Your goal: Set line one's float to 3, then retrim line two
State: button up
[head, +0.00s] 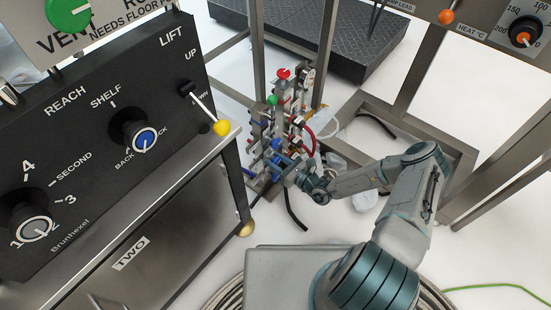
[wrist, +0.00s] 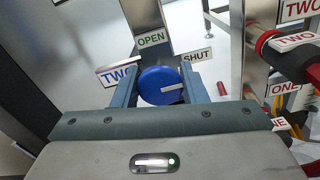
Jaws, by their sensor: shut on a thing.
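My gripper (head: 280,163) is at the lower part of the valve and tube rack (head: 265,125) in the head view. In the wrist view its two fingers are shut on a round blue knob (wrist: 157,84), one on each side. The knob's white pointer line points right, a little below the SHUT label (wrist: 198,56). The OPEN label (wrist: 151,39) is above the knob and a TWO label (wrist: 117,74) is to its left. A ONE label (wrist: 285,88) is at the right. The float readings are too small to tell.
A black control cabinet (head: 95,130) stands left, with a yellow-tipped lever (head: 221,128). Metal frame posts (head: 322,50) stand behind the rack.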

jog(key=shift+d, duration=0.1)
jog(key=o, duration=1)
jog(key=p+v, duration=0.3)
jog(key=v, duration=1)
jog(key=shift+s+d+p, duration=0.2)
jog(key=shift+d+p, duration=0.05)
jog(key=shift+p, duration=0.1)
jog(key=shift+r, duration=0.1)
